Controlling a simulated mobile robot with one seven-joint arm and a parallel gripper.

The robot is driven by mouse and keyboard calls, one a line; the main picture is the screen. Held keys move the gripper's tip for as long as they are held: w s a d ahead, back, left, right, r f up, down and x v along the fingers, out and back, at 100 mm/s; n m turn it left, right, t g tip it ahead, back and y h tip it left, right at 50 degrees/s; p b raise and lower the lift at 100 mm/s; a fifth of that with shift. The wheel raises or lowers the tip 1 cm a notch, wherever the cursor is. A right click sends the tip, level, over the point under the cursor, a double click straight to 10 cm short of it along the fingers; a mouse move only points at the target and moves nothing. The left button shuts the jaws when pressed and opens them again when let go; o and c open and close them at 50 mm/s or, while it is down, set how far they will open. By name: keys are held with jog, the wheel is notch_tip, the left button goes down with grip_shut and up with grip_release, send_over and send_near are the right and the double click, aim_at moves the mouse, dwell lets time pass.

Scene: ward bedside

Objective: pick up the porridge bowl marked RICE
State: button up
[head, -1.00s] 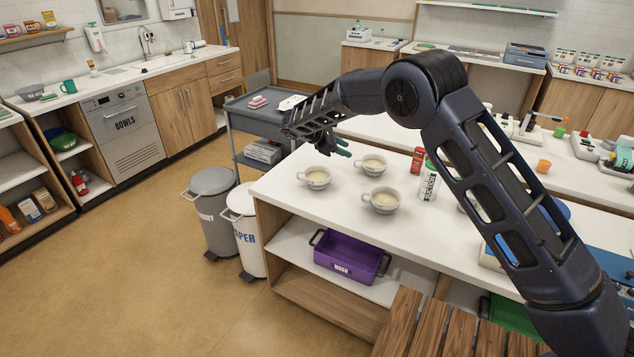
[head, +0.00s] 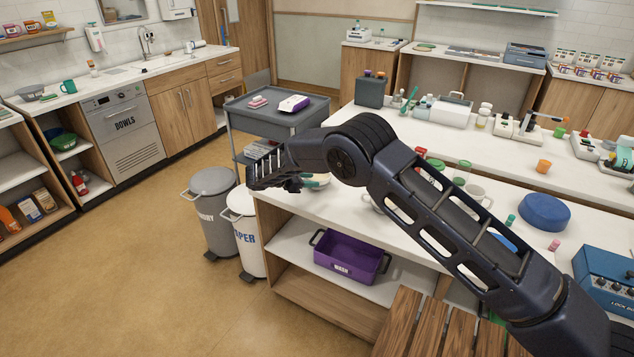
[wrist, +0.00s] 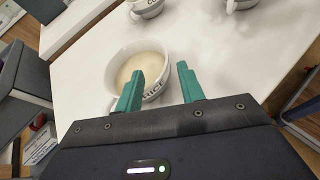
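In the wrist view a white porridge bowl (wrist: 116,74) with pale porridge stands on the counter; part of its lettering, "ICE", shows beside the left finger. My gripper (wrist: 160,88) is open, with two teal fingers apart. The left finger overlaps the bowl's near side in the picture, and the bowl's right wall appears between the fingers; I cannot tell whether they touch it. In the head view my gripper (head: 290,184) is low over the counter's left end, and the bowl (head: 319,181) is mostly hidden behind my arm.
Two other bowls, one at the top middle (wrist: 148,9) and one at the top right (wrist: 240,4), stand farther along the counter. The white counter (head: 290,210) has a purple wash tub (head: 345,256) on the shelf below. A grey trolley (head: 255,115) stands behind its left end.

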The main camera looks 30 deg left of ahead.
aim_at(328, 180)
jog(key=shift+d+r+x, duration=0.1)
jog(key=shift+x, duration=1.4)
jog(key=shift+d+r+x, duration=0.1)
jog(key=shift+r+x, duration=0.05)
jog(key=shift+x, duration=1.35)
grip_shut()
